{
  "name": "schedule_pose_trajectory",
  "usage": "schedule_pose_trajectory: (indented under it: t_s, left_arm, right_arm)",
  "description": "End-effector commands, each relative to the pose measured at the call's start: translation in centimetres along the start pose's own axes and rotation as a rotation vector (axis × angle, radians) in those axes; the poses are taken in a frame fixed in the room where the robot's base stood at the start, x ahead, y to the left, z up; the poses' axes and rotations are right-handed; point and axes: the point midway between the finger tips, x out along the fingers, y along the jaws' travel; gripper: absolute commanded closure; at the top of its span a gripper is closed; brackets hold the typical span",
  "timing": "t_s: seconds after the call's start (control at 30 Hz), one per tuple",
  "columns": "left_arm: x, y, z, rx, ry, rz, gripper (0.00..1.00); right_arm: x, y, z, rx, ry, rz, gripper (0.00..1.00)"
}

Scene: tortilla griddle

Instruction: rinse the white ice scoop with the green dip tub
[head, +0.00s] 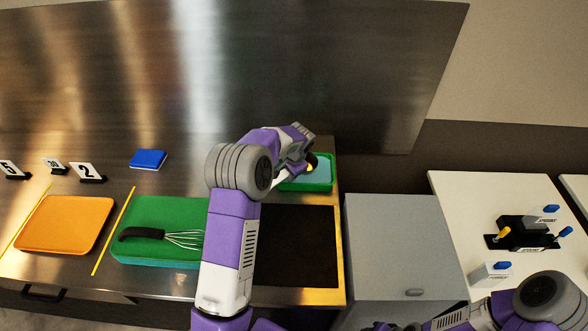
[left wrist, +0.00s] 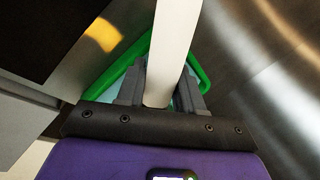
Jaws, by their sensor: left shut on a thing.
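The green dip tub (head: 331,184) sits at the right end of the steel counter, with pale blue liquid showing inside. Its green rim (left wrist: 203,72) also shows in the left wrist view, behind the fingers. My left gripper (head: 308,165) is over the tub in the head view. In the left wrist view the left gripper (left wrist: 158,92) is shut on a long white piece of the white ice scoop (left wrist: 176,35), which runs up out of the picture. My arm and wrist hide much of the scoop in the head view, so I cannot tell whether it touches the liquid.
A dark mat (head: 297,245) lies in front of the tub. Left of it are a whisk (head: 150,234) on a green tray (head: 130,255), an orange tray (head: 65,224), a blue pad (head: 148,159) and number signs (head: 87,172). A grey cabinet (head: 400,240) and white table (head: 455,200) stand right.

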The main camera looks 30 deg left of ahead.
Motion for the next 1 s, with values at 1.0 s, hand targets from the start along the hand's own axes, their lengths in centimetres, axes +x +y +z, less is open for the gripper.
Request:
schedule_pose_trajectory:
  t_s: [1.0]
  left_arm:
    - [0.1,-0.4,0.2,-0.001,0.0,-0.001,0.93]
  right_arm:
    - [0.0,0.0,0.0,0.0,0.0,0.0,0.57]
